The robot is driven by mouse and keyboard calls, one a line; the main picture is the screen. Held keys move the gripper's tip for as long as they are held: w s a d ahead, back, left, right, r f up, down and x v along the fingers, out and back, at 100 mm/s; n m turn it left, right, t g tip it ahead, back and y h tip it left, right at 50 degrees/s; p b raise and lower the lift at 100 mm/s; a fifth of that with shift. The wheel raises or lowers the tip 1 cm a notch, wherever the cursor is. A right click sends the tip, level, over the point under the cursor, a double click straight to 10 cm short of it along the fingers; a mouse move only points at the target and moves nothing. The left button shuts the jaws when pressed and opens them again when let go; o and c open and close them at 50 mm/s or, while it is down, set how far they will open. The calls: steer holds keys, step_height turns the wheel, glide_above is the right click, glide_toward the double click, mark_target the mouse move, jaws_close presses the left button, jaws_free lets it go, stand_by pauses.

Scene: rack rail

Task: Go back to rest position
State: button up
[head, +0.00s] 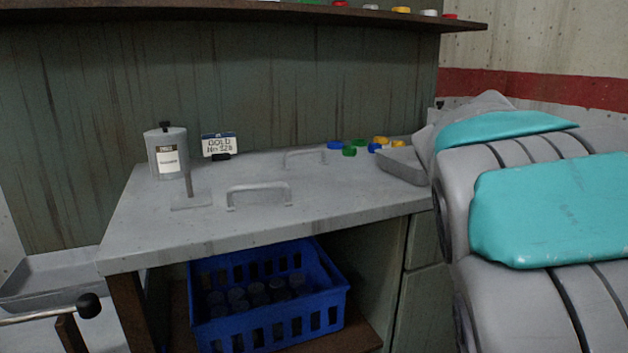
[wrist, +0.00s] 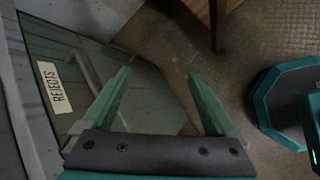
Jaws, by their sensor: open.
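My gripper (wrist: 158,74) shows in the wrist view with its two green fingers spread wide apart and nothing between them. Below and beyond the fingers are a dark greenish panel (wrist: 140,95) and the brown floor (wrist: 245,45). The panel carries a bar handle and a REJECTS label (wrist: 55,88), to the left of the fingers. In the head view my grey and teal arm fills the right side, in front of the right end of the bench. My gripper itself is out of that view.
A grey bench (head: 150,235) bears a labelled canister (head: 167,153), a small sign (head: 219,146), handles (head: 258,195), several coloured caps (head: 349,151) and a grey tray (head: 402,168). A blue crate (head: 268,335) of dark cylinders sits below. A shelf (head: 230,14) runs above.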

steer(key=s+a+f+m+g+y, duration=0.2)
steer(key=s+a+f+m, duration=0.4)
steer(key=s+a+f, duration=0.3)
steer(key=s+a+f+m+g+y, duration=0.2)
steer(key=s+a+f+m+y, duration=0.3)
steer(key=s+a+f, duration=0.5)
steer(key=s+m, duration=0.1)
steer(key=s, duration=0.5)
steer(key=shift+s, duration=0.25)
